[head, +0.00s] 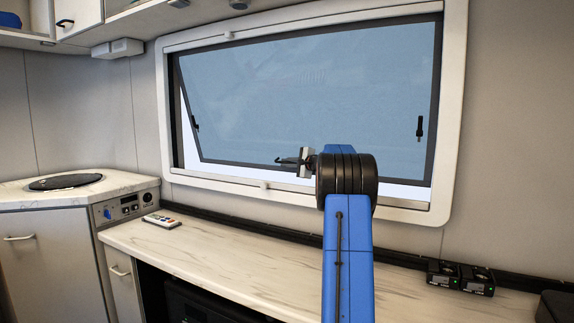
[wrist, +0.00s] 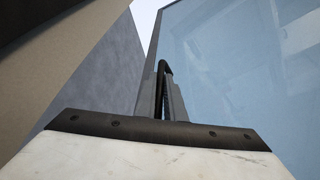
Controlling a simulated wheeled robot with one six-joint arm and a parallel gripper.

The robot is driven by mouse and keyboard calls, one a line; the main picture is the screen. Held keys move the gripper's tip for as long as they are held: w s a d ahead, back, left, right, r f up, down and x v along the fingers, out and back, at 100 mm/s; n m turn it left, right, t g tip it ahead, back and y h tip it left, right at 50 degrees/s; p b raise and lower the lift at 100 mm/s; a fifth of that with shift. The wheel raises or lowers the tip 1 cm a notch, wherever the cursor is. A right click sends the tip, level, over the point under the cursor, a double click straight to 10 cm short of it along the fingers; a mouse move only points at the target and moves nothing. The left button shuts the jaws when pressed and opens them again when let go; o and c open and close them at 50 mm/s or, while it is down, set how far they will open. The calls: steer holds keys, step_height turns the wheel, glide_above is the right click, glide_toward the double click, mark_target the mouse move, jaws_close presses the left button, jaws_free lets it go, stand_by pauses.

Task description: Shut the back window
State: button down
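The back window (head: 300,95) is a tinted pane in a dark frame, set in a white surround on the far wall. In the head view its lower edge stands out from the opening, with a bright gap below and at the lower left, so it is open. Dark latches sit at its left (head: 195,124) and right (head: 419,127) sides. My gripper (head: 280,161) is in front of the pane's lower edge, pointing left. In the wrist view its fingers (wrist: 166,68) come together at the tips beside the pane (wrist: 240,70); nothing shows held. Contact with the frame is unclear.
A marbled counter (head: 215,255) runs below the window. On it are a remote (head: 161,220) at the left and small black boxes (head: 460,278) at the right. A side unit with a dark round lid (head: 65,181) stands at the left. Cabinets hang at upper left.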

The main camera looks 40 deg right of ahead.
steer(key=shift+m, duration=0.5)
steer(key=a, duration=0.1)
steer(key=s+a, duration=0.1)
steer(key=a, duration=0.1)
steer(key=s+a, duration=0.1)
steer(key=shift+a+f, duration=0.35)
steer(key=shift+a, duration=0.05)
steer(key=c, duration=1.8)
jaws_free()
steer(key=shift+c, duration=0.2)
steer(key=s+r, duration=0.1)
steer(key=s, duration=1)
steer(key=s+r, duration=0.1)
steer(key=s, duration=0.5)
steer(key=shift+d+r, duration=0.15)
steer(key=shift+r, duration=0.2)
